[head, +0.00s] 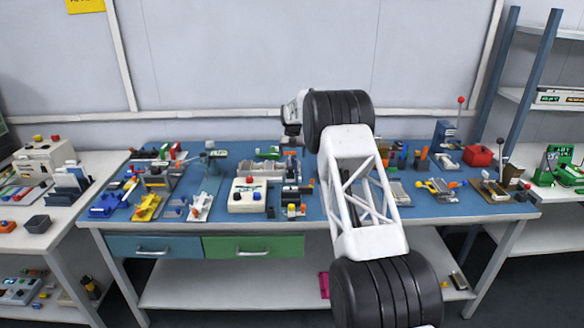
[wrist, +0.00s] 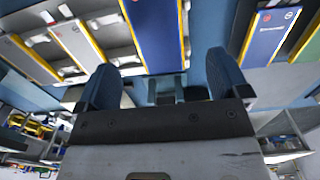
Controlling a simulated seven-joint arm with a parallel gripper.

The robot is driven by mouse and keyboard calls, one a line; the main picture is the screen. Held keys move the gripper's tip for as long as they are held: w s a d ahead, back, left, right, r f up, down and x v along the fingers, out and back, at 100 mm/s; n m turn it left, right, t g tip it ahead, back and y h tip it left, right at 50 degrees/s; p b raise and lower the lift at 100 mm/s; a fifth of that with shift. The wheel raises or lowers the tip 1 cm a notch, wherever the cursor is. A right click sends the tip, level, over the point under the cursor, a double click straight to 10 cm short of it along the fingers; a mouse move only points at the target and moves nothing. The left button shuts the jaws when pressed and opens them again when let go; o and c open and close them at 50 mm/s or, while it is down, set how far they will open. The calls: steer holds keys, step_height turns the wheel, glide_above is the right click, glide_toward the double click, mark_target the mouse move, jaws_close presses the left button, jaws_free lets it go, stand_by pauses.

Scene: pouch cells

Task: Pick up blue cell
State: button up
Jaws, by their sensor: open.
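In the wrist view, my gripper (wrist: 164,66) is open, with its two dark blue fingers apart and nothing held between them. A blue flat panel with yellow edges (wrist: 155,32), which looks like a blue cell, lies beyond the gap between the fingertips. I cannot tell which is the task's cell. In the head view, my arm reaches over the bench and its end is at the far side, with the fingers too small to make out.
Pale panels with yellow edges (wrist: 75,40) stand left of the gripper, and a green one (wrist: 298,40) at the far right. The blue bench (head: 325,205) is crowded with small fixtures, including a white box with buttons (head: 247,195) and a red block (head: 478,155).

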mark_target(293, 165)
steer(key=shift+w+a+f, duration=0.1)
steer(key=shift+f, duration=2.45)
steer(key=c, duration=1)
steer(key=shift+o, duration=0.2)
steer(key=shift+r, duration=0.1)
step_height(293, 165, up, 18)
